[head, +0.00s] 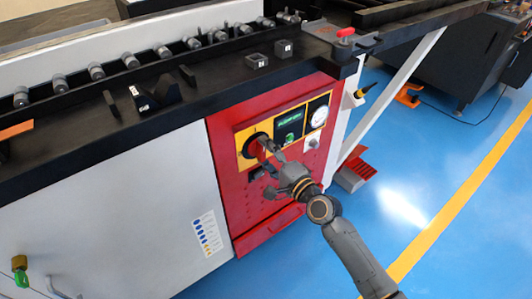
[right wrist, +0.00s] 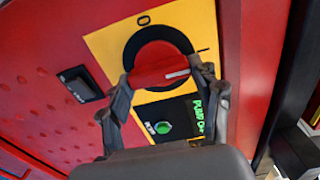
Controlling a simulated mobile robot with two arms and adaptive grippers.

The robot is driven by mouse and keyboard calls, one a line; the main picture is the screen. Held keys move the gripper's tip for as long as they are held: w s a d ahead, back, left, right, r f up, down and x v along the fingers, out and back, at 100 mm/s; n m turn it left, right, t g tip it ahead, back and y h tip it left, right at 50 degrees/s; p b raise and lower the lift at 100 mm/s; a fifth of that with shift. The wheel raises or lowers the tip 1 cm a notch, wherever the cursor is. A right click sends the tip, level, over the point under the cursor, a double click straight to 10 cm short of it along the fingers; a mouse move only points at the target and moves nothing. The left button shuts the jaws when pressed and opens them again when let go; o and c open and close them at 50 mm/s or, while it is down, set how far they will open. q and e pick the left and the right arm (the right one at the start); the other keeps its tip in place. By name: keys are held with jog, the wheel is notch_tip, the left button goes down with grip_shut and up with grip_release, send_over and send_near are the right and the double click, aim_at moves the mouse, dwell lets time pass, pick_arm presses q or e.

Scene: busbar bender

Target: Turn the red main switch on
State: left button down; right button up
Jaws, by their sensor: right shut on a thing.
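The red main switch (right wrist: 158,60) is a round knob with a grip bar and a white mark, set in a black ring on a yellow plate (right wrist: 105,45). A mark like a 0 shows on the plate above the ring in the right wrist view. In the head view the switch (head: 255,149) sits at the upper left of the red panel, partly hidden by my gripper. My right gripper (right wrist: 165,82) is shut on the knob's grip bar, one finger on each side; it also shows in the head view (head: 268,153). My left gripper is in neither view.
A green button (right wrist: 163,127) and a lit display reading PUMP (right wrist: 198,117) are beside the switch. A black rocker switch (right wrist: 80,84) is on the red panel (head: 222,180). A gauge (head: 319,116) is at right.

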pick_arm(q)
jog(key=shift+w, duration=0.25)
pick_arm(e)
jog(key=o, duration=1.2)
jog(key=shift+c, duration=0.2)
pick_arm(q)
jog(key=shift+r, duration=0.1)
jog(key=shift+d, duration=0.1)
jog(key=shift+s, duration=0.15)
pick_arm(e)
jog(key=v, duration=1.2)
jog(key=shift+f, duration=0.1)
